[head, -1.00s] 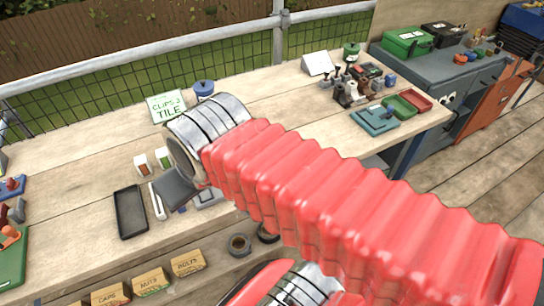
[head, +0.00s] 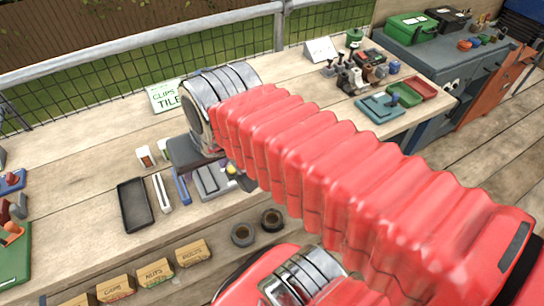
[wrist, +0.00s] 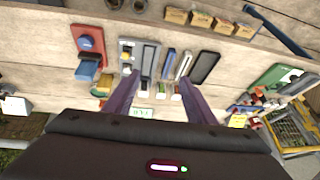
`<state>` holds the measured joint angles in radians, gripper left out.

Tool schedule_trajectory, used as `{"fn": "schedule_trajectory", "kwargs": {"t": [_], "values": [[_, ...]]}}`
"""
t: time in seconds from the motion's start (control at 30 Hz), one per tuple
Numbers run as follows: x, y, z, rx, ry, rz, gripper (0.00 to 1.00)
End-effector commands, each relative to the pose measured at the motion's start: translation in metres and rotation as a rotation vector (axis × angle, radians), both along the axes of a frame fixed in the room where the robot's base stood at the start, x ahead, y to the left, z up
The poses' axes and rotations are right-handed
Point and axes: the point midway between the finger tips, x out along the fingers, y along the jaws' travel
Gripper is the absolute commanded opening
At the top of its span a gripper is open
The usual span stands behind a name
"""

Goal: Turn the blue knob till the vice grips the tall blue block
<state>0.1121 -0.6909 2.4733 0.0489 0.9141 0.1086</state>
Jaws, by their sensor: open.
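In the wrist view a red fixture (wrist: 98,35), which looks like the vice, has a round blue knob (wrist: 86,42) on it. A blue block (wrist: 86,71) stands at its lower end; I cannot tell whether the jaws touch it. In the head view my arm hides this fixture. My gripper (wrist: 159,78) is open and empty above the bench, with its two purple fingers apart. The fixture lies to the left of both fingers in the wrist view. In the head view the gripper end (head: 190,150) points down at the bench.
A grey fixture (head: 212,181), a blue bar (head: 181,187), a white strip (head: 162,193) and a black tray (head: 135,205) lie near the gripper. A teal fixture (head: 376,108) stands to the right. Bare bench lies behind the tray.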

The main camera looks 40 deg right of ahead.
Motion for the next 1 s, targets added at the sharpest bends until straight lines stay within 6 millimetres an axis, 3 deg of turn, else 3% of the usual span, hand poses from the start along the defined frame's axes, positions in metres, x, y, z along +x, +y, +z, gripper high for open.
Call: {"fn": "schedule_trajectory", "kwargs": {"t": [0.53,1.0], "values": [[0.018,-0.100,-0.027,0.437,0.147,-0.992,0.50],[0.003,-0.199,-0.055,0.833,0.224,-1.847,0.50]]}}
